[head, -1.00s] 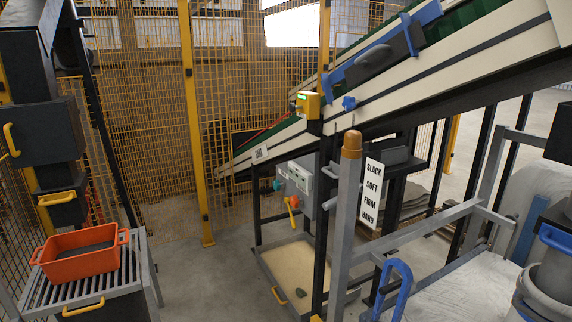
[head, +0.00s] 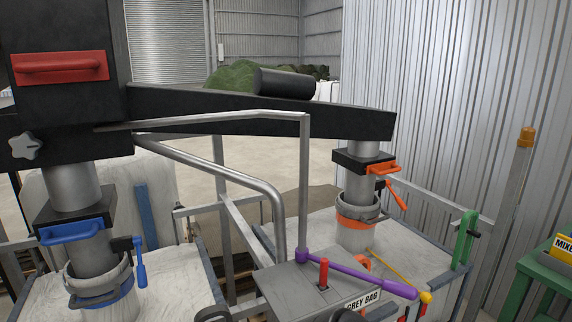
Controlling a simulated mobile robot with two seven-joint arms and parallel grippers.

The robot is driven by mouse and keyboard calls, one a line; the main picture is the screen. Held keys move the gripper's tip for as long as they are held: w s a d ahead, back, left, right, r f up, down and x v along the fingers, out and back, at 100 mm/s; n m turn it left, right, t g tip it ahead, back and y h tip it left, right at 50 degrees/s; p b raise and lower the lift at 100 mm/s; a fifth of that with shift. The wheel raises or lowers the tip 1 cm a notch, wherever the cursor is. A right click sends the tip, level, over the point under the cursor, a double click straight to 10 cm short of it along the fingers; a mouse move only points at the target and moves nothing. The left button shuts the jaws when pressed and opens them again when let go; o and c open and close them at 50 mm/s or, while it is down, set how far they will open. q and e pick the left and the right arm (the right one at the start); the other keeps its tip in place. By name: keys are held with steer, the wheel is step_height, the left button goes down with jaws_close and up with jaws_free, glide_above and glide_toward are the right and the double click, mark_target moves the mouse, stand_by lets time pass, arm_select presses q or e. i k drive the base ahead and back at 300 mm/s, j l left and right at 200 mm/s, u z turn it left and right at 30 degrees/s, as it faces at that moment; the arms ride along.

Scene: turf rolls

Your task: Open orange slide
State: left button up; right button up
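The orange slide is a black plate with an orange handle (head: 382,168) on the right-hand spout (head: 366,186), under the end of a long black beam. An orange lever (head: 397,196) hangs beside it, and an orange band (head: 357,222) rings the spout lower down. I cannot tell from this distance whether the slide is in or out. No gripper can be made out. Dark rounded shapes at the bottom edge are cut off, and I cannot tell what they are.
A similar left spout has a blue handle (head: 72,232) and blue lever (head: 140,262). White bulk bags stand under both spouts. A grey console (head: 310,287) with a red lever (head: 323,273) and a purple bar (head: 350,275) stands in front. Grey rails run between.

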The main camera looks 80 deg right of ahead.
mark_target(388, 167)
steer(key=z, duration=3.15)
steer(key=l+u, duration=0.1)
steer(key=u, duration=0.25)
steer(key=i+l+u, duration=0.1)
steer(key=u, duration=0.25)
steer(key=l+u, duration=0.15)
steer(key=u, duration=0.2)
steer(key=i+l+u, duration=0.1)
steer(key=l+u, duration=0.15)
steer(key=l, duration=0.2)
steer(key=l+u, duration=0.5)
steer(key=l, duration=0.8)
